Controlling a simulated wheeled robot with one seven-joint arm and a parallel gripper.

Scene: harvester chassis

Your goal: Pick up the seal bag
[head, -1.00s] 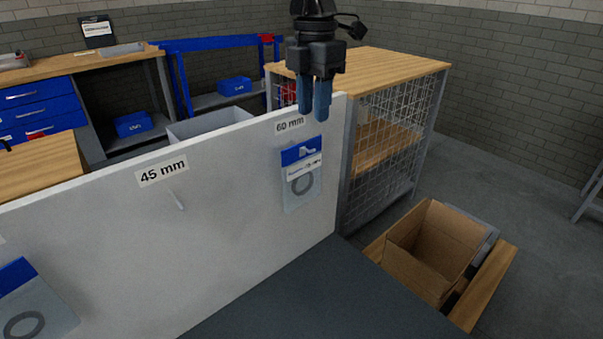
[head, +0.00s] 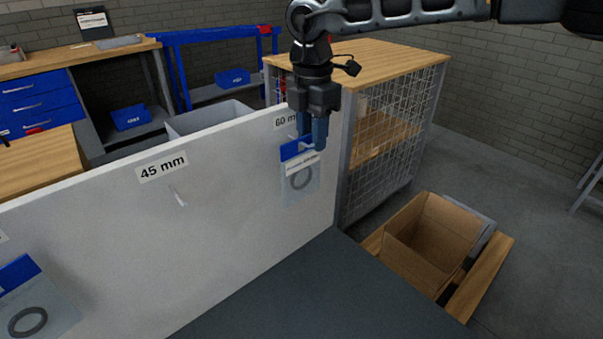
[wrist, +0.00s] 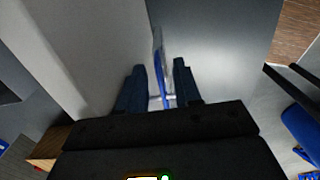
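A seal bag (head: 299,183) with a blue header and a dark ring inside hangs on the white board under the 60 mm label (head: 285,121). Another seal bag (head: 28,308) hangs at the lower left. My gripper (head: 312,142) points down at the top of the 60 mm bag and hides part of its header. In the wrist view my gripper (wrist: 160,70) is open, with the bag's blue upper edge (wrist: 161,62) between its fingers. A gap shows beside the bag, and the fingers do not look closed on it.
The white board (head: 230,200) stands upright, with an empty peg (head: 179,197) under the 45 mm label (head: 161,166). An open cardboard box (head: 433,240) is at the right. A mesh-sided cabinet (head: 390,145) with a wooden top stands behind the board's right end.

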